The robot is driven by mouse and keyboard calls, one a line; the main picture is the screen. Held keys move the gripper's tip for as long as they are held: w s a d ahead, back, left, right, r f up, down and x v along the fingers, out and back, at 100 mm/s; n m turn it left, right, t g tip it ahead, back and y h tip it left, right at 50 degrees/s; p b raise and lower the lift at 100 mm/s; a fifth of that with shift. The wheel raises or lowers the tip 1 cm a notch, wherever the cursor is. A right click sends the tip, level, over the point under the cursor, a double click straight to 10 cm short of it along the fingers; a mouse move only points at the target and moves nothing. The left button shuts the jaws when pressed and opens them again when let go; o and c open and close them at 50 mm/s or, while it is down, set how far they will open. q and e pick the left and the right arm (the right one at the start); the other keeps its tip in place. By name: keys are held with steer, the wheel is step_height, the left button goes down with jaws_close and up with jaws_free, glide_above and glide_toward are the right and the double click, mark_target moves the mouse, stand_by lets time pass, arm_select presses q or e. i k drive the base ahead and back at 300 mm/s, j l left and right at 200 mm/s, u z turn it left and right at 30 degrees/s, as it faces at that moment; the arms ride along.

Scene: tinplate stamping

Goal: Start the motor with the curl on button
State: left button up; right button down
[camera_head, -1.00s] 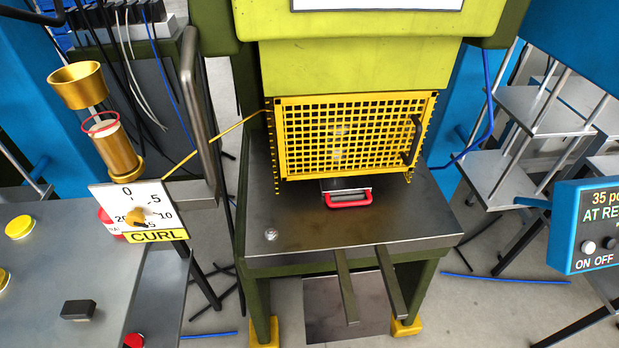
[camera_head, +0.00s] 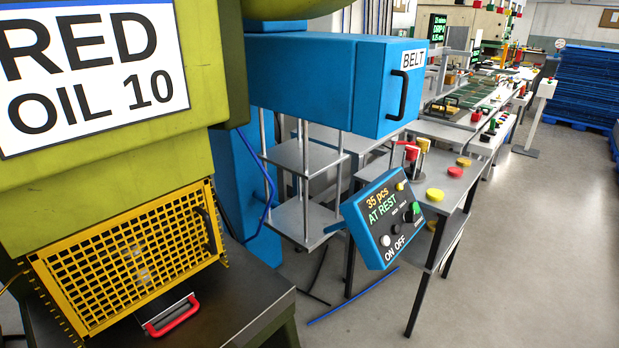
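A blue control box (camera_head: 372,222) stands in the middle of the view, tilted. Its display (camera_head: 383,204) reads "35 pcs AT REST". A white button (camera_head: 385,241) and a dark button (camera_head: 396,229) sit above the label "ON OFF". A green knob (camera_head: 413,210) is on its right side. I see no "CURL" label on the box, and the CURL dial plate is outside this view. Neither of my grippers is in view.
A green press (camera_head: 110,165) with a "RED OIL 10" sign and a yellow mesh guard (camera_head: 130,262) fills the left. A blue BELT cabinet (camera_head: 320,75) stands behind the box. Grey tables with coloured buttons (camera_head: 435,195) run back. Open floor (camera_head: 540,240) lies at right.

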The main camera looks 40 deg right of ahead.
mark_target(385, 241)
steer(key=z, duration=1.85)
